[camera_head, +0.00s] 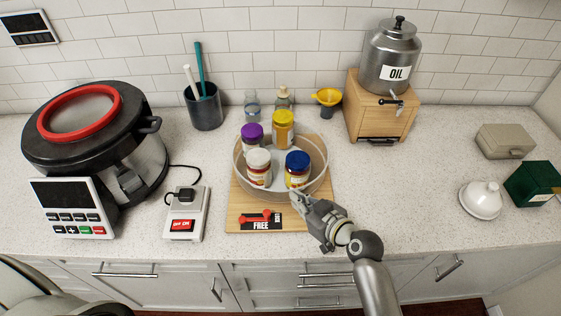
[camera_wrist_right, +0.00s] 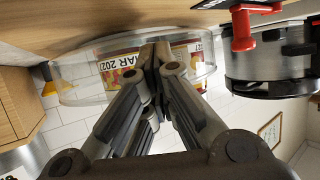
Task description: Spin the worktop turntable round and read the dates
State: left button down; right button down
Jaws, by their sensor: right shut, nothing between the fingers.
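The round turntable (camera_head: 282,198) with a clear raised rim stands on a wooden board (camera_head: 240,218). It holds jars with a purple lid (camera_head: 252,131), a yellow lid (camera_head: 283,117), a white lid (camera_head: 258,158) and a blue lid (camera_head: 297,160). My right gripper (camera_head: 298,199) is shut and empty at the front right of the rim; contact is unclear. In the right wrist view its closed fingers (camera_wrist_right: 155,52) stand before the clear rim (camera_wrist_right: 82,88). Behind it a label (camera_wrist_right: 125,70) reads partly "AR 202"; the fingers hide part. My left gripper is out of view.
A large pot with a red ring (camera_head: 85,110) and a switch box (camera_head: 186,214) stand left. A cup of utensils (camera_head: 203,108) and yellow funnel (camera_head: 327,97) are behind. An oil tank (camera_head: 390,55) sits on a wooden box (camera_head: 378,118). The counter at right front is mostly clear.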

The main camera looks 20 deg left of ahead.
jog(key=shift+a+r, duration=0.15)
jog(key=shift+s+a, duration=0.55)
jog(key=shift+a, duration=0.35)
jog(key=shift+d+p, duration=0.1)
jog(key=shift+p, duration=0.2)
jog(key=shift+s+d+p, duration=0.3)
jog(key=shift+s, duration=0.55)
jog(key=shift+s+d+p, duration=0.25)
jog(key=shift+s+p, duration=0.05)
jog(key=shift+s, duration=0.55)
jog(key=v, duration=1.2)
jog(key=shift+f, duration=0.25)
